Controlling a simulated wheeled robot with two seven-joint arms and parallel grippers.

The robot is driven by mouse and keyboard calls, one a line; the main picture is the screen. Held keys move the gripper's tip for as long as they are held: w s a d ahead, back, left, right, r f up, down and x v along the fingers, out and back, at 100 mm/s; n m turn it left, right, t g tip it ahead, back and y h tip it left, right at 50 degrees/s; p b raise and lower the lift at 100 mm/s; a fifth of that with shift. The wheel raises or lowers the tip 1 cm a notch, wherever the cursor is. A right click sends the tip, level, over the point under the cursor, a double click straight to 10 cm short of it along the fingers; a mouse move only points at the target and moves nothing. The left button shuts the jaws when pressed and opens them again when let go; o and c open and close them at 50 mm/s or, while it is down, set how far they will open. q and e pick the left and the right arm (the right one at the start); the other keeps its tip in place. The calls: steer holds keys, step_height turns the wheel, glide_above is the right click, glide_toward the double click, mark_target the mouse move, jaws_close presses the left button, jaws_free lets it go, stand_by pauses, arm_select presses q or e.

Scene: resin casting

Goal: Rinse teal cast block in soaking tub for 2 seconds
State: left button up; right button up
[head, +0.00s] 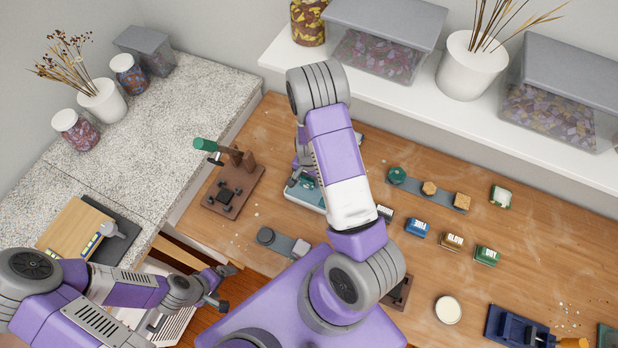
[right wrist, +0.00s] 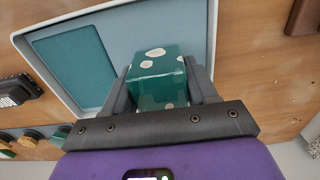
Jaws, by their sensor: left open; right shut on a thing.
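The teal cast block (right wrist: 158,80) has pale spots and sits between the fingers of my right gripper (right wrist: 160,72), which is shut on it. Below it is the soaking tub (right wrist: 28,62), with a pale rim, a blue-grey inside and a darker teal panel at the left. I cannot tell whether the block touches the tub or its liquid. In the head view, the tub (head: 300,196) is mostly hidden behind my right arm, and the block (head: 308,182) shows only in part. My left gripper (head: 218,290) is open and empty at the lower left, away from the tub.
A brown stand with a green handle (head: 205,145) is left of the tub. A grey holder (head: 282,243) lies in front. A shelf with lidded boxes (head: 385,50) runs behind.

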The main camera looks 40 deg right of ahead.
step_height(320, 180, up, 9)
steer(key=p, duration=0.6)
steer(key=shift+f, duration=0.1)
steer(key=shift+s+f, duration=0.1)
